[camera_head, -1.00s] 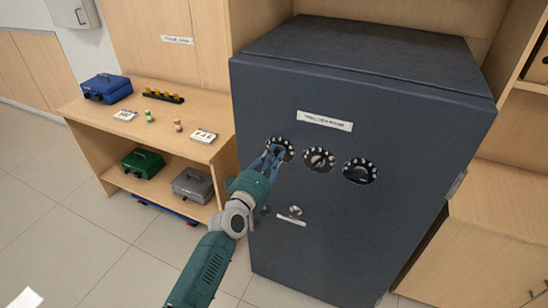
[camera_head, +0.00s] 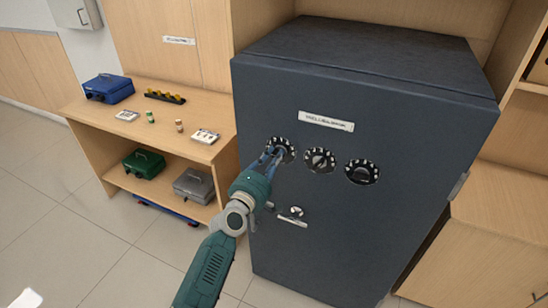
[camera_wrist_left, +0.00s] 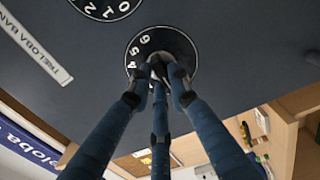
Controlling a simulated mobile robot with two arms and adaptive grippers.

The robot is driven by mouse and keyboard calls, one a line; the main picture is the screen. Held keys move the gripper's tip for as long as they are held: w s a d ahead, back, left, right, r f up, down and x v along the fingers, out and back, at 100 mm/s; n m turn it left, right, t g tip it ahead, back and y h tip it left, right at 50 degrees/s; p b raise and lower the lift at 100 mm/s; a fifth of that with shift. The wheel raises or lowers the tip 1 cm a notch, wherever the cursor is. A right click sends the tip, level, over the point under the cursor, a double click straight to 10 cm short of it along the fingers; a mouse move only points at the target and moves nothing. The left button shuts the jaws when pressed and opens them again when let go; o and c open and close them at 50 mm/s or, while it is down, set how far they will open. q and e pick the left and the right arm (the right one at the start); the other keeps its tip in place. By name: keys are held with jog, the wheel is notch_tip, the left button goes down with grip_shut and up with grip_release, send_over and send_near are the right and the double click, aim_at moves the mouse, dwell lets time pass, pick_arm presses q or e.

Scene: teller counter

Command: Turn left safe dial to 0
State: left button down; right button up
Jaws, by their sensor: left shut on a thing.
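The left safe dial (camera_head: 286,147) is a black round dial with white marks on the dark safe (camera_head: 350,235) door. My left gripper (camera_head: 274,154) is shut on its knob. In the left wrist view, the fingers (camera_wrist_left: 158,73) close around the pale knob (camera_wrist_left: 156,64), and the digits 6, 5 and 4 show on the left of the dial face (camera_wrist_left: 175,42). The fingers hide the other digits, and I cannot read the dial's setting. My right gripper is not in view.
A middle dial (camera_head: 320,160) and a right dial (camera_head: 362,172) sit beside the left one. A handle (camera_head: 292,219) is below. A wooden shelf (camera_head: 90,115) on the left holds a blue box (camera_head: 108,88), a green box (camera_head: 143,163) and a grey box (camera_head: 193,186).

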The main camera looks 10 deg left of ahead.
pick_arm(q)
jog(key=shift+f, duration=0.1)
jog(key=c, duration=1.6)
grip_release()
jog(key=v, duration=1.2)
jog(key=shift+s, duration=0.1)
jog(key=s+f+m+g+y, duration=0.1)
jog(key=s+f+m+g, duration=0.3)
jog(key=f, duration=0.8)
jog(key=s+f+m+g, duration=0.1)
jog(key=s+f, duration=0.5)
jog(key=f, duration=0.7)
jog(key=s+f+m+g+y, duration=0.1)
jog(key=s+f+m+g, duration=0.25)
jog(key=f, duration=0.85)
jog(key=s+a+f+m+g, duration=0.2)
jog(key=s+f, duration=0.5)
jog(key=s, duration=0.6)
jog(key=s+a+f+m+g+y, duration=0.1)
jog(key=s+a+f+m+g, duration=0.1)
jog(key=s+f, duration=0.5)
jog(key=s+a+f+m+g, duration=0.2)
jog(key=s+f+m+g, duration=0.2)
jog(key=s, duration=1.5)
notch_tip(320, 180, down, 3)
jog(key=shift+a+f+m+y, duration=0.15)
jog(key=shift+m+y, duration=0.25)
jog(key=shift+m, duration=0.55)
